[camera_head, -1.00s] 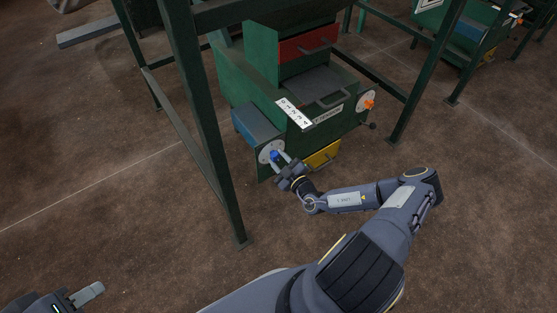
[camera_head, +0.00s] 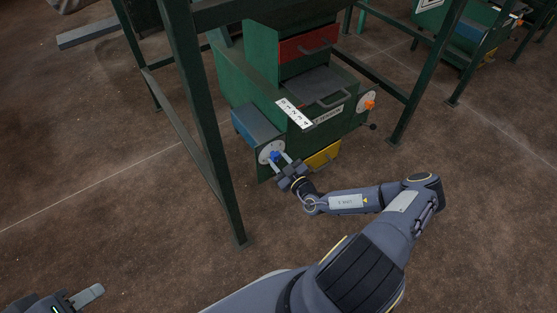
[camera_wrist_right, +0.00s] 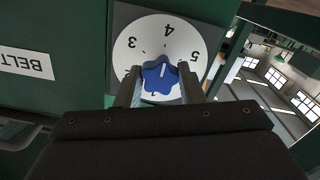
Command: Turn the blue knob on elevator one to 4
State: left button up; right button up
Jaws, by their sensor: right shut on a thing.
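The blue knob (camera_head: 275,155) sits on a round white dial (camera_head: 265,150) on the front of the green machine (camera_head: 250,95). My right gripper (camera_head: 281,160) is at the knob. In the right wrist view the blue knob (camera_wrist_right: 161,76) is between the two fingers of my right gripper (camera_wrist_right: 160,88), which is shut on it. The dial (camera_wrist_right: 190,35) appears upside down there, with 3, 4 and 5 readable; its lower part is partly hidden. A pale mark on the knob points up, roughly towards the 4. My left gripper (camera_head: 88,296) is at the bottom left, away from the machine, mostly out of frame.
An orange knob (camera_head: 368,104) on another white dial is at the machine's right. A green frame post (camera_head: 215,140) stands left of my right gripper.

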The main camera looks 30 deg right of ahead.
jog(key=o, duration=1)
jog(key=s, duration=0.2)
jog(key=s+p, duration=0.1)
jog(key=s, duration=0.5)
jog(key=shift+d+p, duration=0.3)
jog(key=shift+p, duration=0.1)
